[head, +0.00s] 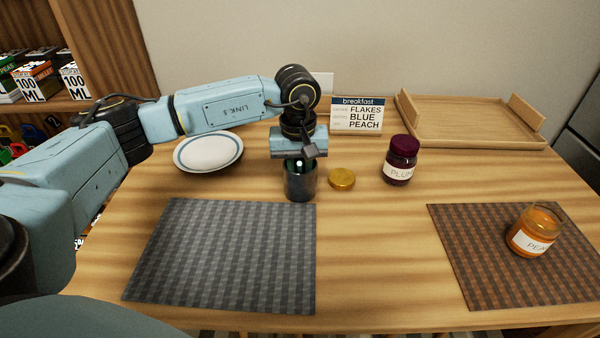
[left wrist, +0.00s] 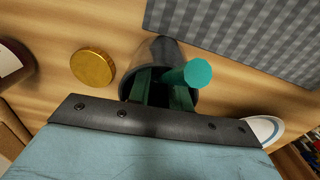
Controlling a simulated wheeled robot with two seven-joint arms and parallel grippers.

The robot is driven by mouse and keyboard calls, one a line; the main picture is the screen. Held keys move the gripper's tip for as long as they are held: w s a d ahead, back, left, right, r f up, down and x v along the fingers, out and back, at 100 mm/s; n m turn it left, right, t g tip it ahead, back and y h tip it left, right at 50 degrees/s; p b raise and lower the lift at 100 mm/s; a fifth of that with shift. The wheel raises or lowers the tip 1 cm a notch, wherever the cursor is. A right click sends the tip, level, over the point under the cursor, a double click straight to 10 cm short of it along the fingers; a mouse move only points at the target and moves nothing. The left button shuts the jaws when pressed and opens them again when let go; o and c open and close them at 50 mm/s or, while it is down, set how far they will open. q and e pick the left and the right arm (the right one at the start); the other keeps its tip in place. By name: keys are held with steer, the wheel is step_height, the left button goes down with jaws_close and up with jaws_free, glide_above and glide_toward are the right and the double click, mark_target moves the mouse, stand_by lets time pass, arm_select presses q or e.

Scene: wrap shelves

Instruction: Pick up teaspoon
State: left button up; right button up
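A dark cup (head: 300,184) stands on the table, and it also shows in the left wrist view (left wrist: 150,54). A teal rod with a round end (left wrist: 197,73), which looks like the teaspoon's handle, sticks up out of the cup. Its lower part is hidden in the cup. My left gripper (head: 300,166) points straight down over the cup. In the left wrist view its two dark green fingers (left wrist: 162,95) reach into the cup mouth with a gap between them. The handle is beside the right-hand finger; I cannot tell whether they touch. My right gripper is out of view.
A gold lid (head: 341,178) and a plum jar (head: 401,160) stand right of the cup. A white plate (head: 208,152) lies to the left. A breakfast sign (head: 357,114) and wooden tray (head: 470,125) are behind. A grey mat (head: 225,255) is clear; a peach jar (head: 533,232) sits on a brown mat (head: 480,260).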

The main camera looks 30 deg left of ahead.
arm_select(q)
jaws_close()
